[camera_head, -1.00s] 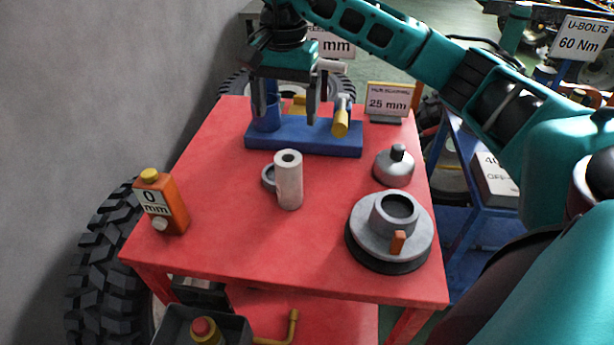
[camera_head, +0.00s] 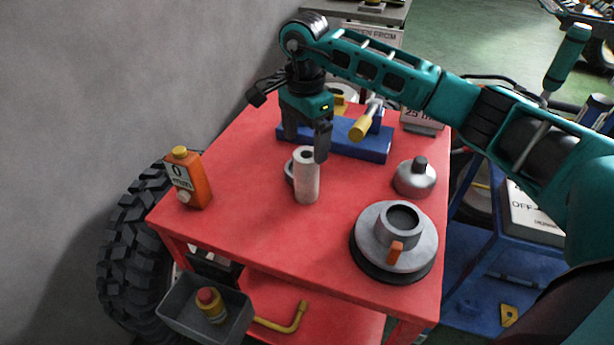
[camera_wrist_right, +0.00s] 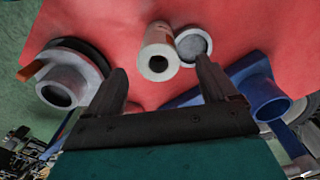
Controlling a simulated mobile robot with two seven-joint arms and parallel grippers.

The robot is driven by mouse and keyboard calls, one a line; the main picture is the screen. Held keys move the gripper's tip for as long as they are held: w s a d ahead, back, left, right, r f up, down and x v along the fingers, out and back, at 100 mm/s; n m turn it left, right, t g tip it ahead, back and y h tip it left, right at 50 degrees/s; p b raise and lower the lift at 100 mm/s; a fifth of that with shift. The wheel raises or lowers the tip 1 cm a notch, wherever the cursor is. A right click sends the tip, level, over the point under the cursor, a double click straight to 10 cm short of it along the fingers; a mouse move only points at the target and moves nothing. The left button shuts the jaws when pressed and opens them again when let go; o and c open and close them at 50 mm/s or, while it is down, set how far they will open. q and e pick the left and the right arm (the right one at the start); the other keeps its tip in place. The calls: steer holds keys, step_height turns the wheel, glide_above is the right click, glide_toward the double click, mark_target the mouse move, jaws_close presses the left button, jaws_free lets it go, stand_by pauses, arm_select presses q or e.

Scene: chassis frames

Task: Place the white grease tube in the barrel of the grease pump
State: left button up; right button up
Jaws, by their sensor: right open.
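The white grease tube (camera_head: 307,180) stands upright on the red table, with a dark hole in its top end. A grey round unit with an open barrel (camera_head: 404,225) and an orange lever, which looks like the grease pump, stands at the table's front right. The barrel's mouth looks empty. My right gripper (camera_head: 306,138) is open and empty, just above and behind the tube. In the right wrist view the tube (camera_wrist_right: 158,48) shows beyond and between the open fingertips (camera_wrist_right: 161,74), apart from them. My left gripper is not in view.
A small grey cup-like part (camera_wrist_right: 193,45) lies close beside the tube. A blue stand (camera_head: 365,142) with a yellow-ended handle is at the back. A grey knobbed lid (camera_head: 415,180) stands right, an orange bottle (camera_head: 190,180) left. The front middle of the table is clear.

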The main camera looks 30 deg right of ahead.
step_height(320, 180, down, 7)
steer(key=shift+s+r, duration=0.1)
steer(key=shift+r, duration=0.1)
stand_by(0.3)
steer(key=c, duration=1.4)
steer(key=shift+r, duration=0.1)
steer(key=shift+r, duration=0.1)
step_height(320, 180, up, 20)
steer(key=n, duration=0.8)
glide_toward(306, 163)
steer(key=s+a+r, duration=0.1)
steer(key=a, duration=0.1)
steer(key=s+a+f+n, duration=0.2)
steer(key=s+f+n, duration=0.3)
steer(key=s+n, duration=0.1)
steer(key=shift+a+f+n, duration=0.15)
steer(key=shift+n, duration=0.65)
